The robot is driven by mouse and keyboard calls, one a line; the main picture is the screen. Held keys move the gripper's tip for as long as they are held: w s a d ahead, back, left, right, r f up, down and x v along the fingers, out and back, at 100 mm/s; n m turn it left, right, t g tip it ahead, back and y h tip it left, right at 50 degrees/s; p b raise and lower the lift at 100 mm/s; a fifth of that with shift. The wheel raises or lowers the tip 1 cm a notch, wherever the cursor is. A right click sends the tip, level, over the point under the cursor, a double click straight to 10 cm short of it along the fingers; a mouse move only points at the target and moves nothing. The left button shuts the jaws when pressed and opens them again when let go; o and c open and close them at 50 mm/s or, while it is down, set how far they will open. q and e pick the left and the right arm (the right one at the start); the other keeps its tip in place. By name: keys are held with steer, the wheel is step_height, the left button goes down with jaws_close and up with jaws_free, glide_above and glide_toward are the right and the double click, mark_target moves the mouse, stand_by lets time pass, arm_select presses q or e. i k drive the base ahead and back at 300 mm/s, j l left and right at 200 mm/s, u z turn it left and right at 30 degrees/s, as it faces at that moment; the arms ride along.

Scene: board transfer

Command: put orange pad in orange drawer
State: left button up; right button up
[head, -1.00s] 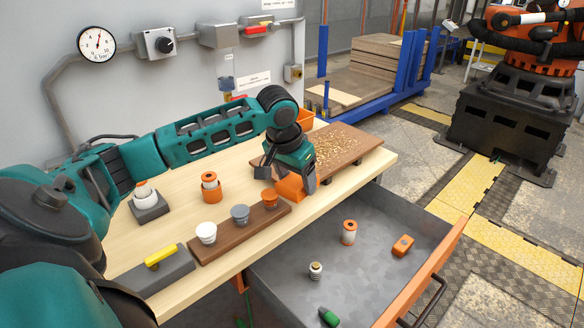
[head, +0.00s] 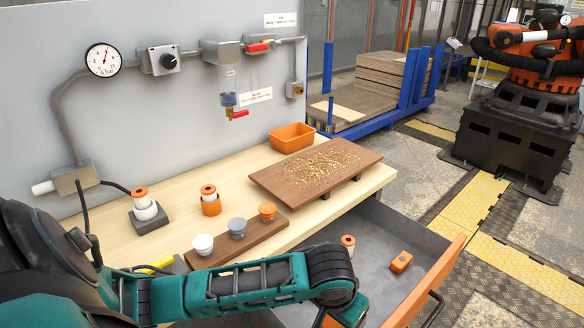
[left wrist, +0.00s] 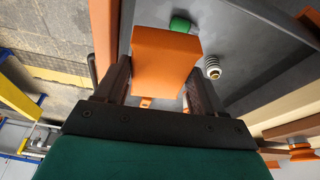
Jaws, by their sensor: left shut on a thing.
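The orange pad (left wrist: 165,60) is a block held between the two dark fingers of my left gripper (left wrist: 158,82), as the left wrist view shows. In the head view my forearm and wrist hide most of the gripper; only a bit of orange (head: 328,321) shows at the bottom edge. The gripper is over the front part of the open drawer, whose front panel (head: 430,281) is orange and whose inside is grey. I cannot tell whether the pad touches the drawer floor. My right gripper is not in view.
In the drawer are an orange-and-white spool (head: 348,241), a small orange block (head: 401,262), a green piece (left wrist: 180,24) and a ribbed, pale-ended part (left wrist: 212,68). The bench holds a chip-covered board (head: 315,172), an orange bin (head: 291,138) and a cup rack (head: 255,232).

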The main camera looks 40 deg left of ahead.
mark_target(381, 243)
steer(key=i+l+u, duration=0.75)
steer(key=i+l, duration=0.2)
steer(key=i+l+u, duration=0.25)
steer(key=l, duration=0.15)
steer(key=i+l+u, duration=0.25)
steer(key=l, duration=0.25)
steer(key=i+l+u, duration=0.25)
steer(key=l, duration=0.2)
steer(key=l+u, duration=0.25)
steer(key=l, duration=0.25)
steer(key=i+l+u, duration=0.1)
steer(key=l+u, duration=0.15)
steer(key=l, duration=0.3)
